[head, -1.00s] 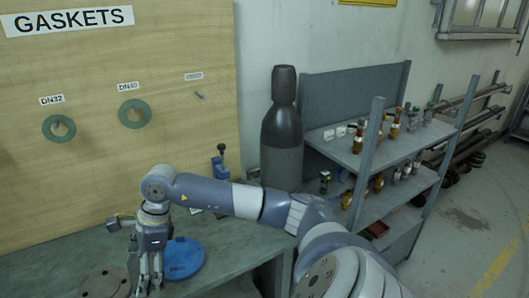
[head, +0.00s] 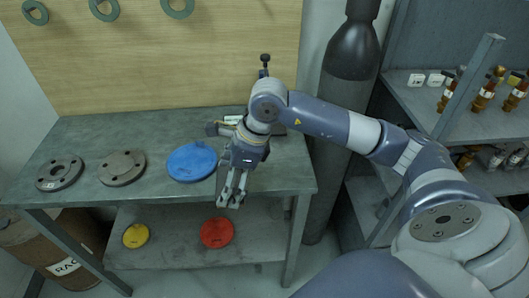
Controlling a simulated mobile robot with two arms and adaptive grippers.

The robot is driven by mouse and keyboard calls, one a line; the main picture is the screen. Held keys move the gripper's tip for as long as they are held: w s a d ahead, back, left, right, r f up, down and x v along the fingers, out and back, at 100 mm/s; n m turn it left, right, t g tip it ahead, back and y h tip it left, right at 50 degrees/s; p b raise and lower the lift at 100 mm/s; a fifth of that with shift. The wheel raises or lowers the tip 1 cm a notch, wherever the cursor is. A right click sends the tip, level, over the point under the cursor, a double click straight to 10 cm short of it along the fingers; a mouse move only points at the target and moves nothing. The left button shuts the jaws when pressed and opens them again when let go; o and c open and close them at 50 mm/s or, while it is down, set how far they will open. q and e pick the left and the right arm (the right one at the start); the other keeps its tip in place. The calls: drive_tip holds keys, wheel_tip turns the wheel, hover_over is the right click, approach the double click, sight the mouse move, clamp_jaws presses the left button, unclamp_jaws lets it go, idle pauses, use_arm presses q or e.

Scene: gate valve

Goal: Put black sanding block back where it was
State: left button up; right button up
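My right gripper (head: 231,203) hangs fingers down over the front edge of the grey-green workbench (head: 110,212), just right of a blue disc (head: 191,162). Its fingers look close together, and I cannot tell whether anything is between them. I cannot make out a black sanding block in the head view; part of the bench behind my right wrist and gripper is hidden. My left gripper is not in view.
A dark flange (head: 59,173) and a brownish flange (head: 121,168) lie on the bench. A mallet-like tool (head: 221,129) is partly behind my wrist. Yellow (head: 136,236) and red (head: 217,232) discs lie on the lower shelf. A dark gas cylinder (head: 345,75) stands right.

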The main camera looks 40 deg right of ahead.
drive_tip(key=w+d+p, duration=0.1)
drive_tip(key=w+d, duration=0.1)
drive_tip(key=d, duration=0.1)
drive_tip(key=w+d+p, duration=0.1)
drive_tip(key=d, duration=0.3)
drive_tip(key=w+d+f+p, duration=0.1)
drive_tip(key=w+d, duration=0.1)
drive_tip(key=d, duration=0.2)
drive_tip(key=shift+w, duration=0.35)
drive_tip(key=shift+w+d+p, duration=0.15)
drive_tip(key=shift+d+p, duration=0.15)
drive_tip(key=shift+d+f, duration=0.1)
drive_tip(key=shift+f, duration=0.05)
drive_tip(key=shift+f+p, duration=0.3)
wheel_tip(320, 180, down, 2)
drive_tip(key=shift+f+p, duration=0.1)
drive_tip(key=shift+p, duration=0.5)
drive_tip(key=shift+f, duration=0.3)
drive_tip(key=shift+f+b, duration=0.25)
drive_tip(key=shift+b, duration=0.1)
drive_tip(key=o, duration=1)
drive_tip(key=shift+o, duration=0.2)
drive_tip(key=shift+r, duration=0.1)
